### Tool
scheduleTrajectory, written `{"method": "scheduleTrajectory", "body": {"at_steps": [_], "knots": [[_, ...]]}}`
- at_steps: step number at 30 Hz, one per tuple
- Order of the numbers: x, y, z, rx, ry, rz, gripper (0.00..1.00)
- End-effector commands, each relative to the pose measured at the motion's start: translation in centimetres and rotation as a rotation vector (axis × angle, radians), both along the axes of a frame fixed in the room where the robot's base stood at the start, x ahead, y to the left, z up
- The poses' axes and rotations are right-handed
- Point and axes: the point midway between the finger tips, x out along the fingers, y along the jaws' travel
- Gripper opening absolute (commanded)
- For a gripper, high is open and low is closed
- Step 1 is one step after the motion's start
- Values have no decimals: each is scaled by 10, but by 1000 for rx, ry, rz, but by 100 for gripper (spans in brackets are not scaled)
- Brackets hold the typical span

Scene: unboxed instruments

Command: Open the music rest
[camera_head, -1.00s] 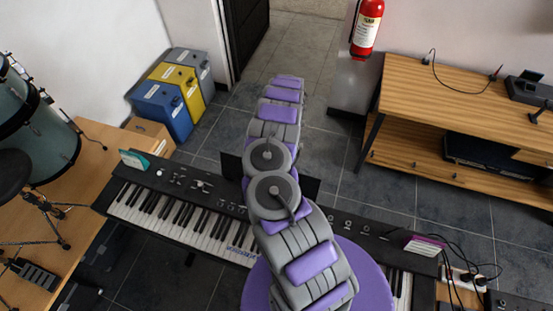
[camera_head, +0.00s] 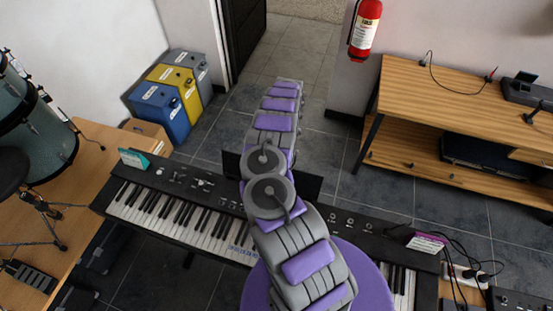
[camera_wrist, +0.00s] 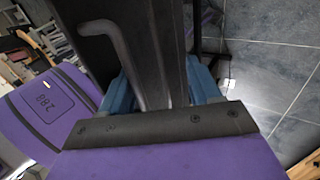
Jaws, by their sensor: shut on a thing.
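The music rest (camera_head: 309,186) is a black panel at the back edge of the black keyboard (camera_head: 165,181). My arm crosses in front of it, so only parts to its left and right show in the head view. In the wrist view the dark panel of the rest (camera_wrist: 163,40) rises between the blue fingers of my gripper (camera_wrist: 165,92), beside a bent grey rod (camera_wrist: 125,55). My gripper is shut on the rest. The exact contact is partly hidden behind the purple gripper body. In the head view the gripper is hidden by the arm.
A wooden shelf unit (camera_head: 470,85) stands at right and a red fire extinguisher (camera_head: 364,28) hangs on the wall. Blue, yellow and grey bins (camera_head: 160,112) stand at back left. Cables (camera_head: 465,258) lie at the keyboard's right end. Tiled floor (camera_head: 340,140) behind the keyboard is clear.

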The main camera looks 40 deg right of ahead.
Motion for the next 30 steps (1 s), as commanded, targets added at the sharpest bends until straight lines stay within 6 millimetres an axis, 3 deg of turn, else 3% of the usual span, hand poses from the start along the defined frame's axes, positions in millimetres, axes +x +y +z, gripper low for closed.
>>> {"method": "scheduleTrajectory", "body": {"at_steps": [22,30], "knots": [[7,-8,12,-13,-31,-5,36],[19,-26,42,-18,-33,-7,36]]}}
